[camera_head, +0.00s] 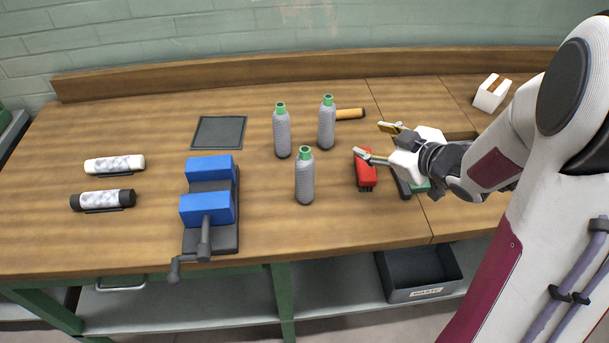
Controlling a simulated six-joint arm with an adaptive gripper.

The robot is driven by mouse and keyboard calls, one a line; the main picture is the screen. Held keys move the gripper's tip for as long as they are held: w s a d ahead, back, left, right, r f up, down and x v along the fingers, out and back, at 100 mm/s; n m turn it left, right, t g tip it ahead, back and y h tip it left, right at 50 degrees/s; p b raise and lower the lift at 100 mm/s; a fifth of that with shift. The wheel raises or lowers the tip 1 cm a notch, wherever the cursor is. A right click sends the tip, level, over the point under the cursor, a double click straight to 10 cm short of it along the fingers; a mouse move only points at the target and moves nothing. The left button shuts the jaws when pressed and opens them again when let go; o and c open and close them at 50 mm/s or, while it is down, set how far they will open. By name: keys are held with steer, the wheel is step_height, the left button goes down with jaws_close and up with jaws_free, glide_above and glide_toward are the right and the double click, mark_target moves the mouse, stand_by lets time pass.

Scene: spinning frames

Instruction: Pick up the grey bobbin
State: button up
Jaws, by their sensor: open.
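Three grey bobbins with green tops stand upright on the wooden bench: a back left grey bobbin (282,133), a back right grey bobbin (327,125) and a front grey bobbin (305,180). All three look alike. My gripper (369,142) is open and empty, to the right of the bobbins, with its fingers spread and pointing left. It is apart from all three bobbins.
A red brush-like object (365,171) lies below my gripper. A wooden handle (350,114) lies beside the back right bobbin.

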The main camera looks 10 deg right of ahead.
steer(key=s+a+f+n+g+y, duration=0.1)
steer(key=s+a+f+n+y, duration=0.15)
steer(key=a+f+y, duration=0.2)
steer(key=g+y, duration=0.1)
steer(key=y, duration=0.5)
glide_toward(304, 170)
steer(key=d+f, duration=0.1)
steer(key=d, duration=0.1)
steer(key=shift+w+a+f, duration=0.1)
steer(key=shift+w+f, duration=0.1)
steer(key=shift+w, duration=0.15)
steer(key=shift+x, duration=3.45)
steer(key=shift+w+a, duration=0.1)
steer(key=shift+f+x, duration=0.2)
steer(key=shift+x, duration=1.05)
steer(key=shift+f+x, duration=0.15)
steer(key=shift+x, duration=1.05)
steer(key=shift+w, duration=0.1)
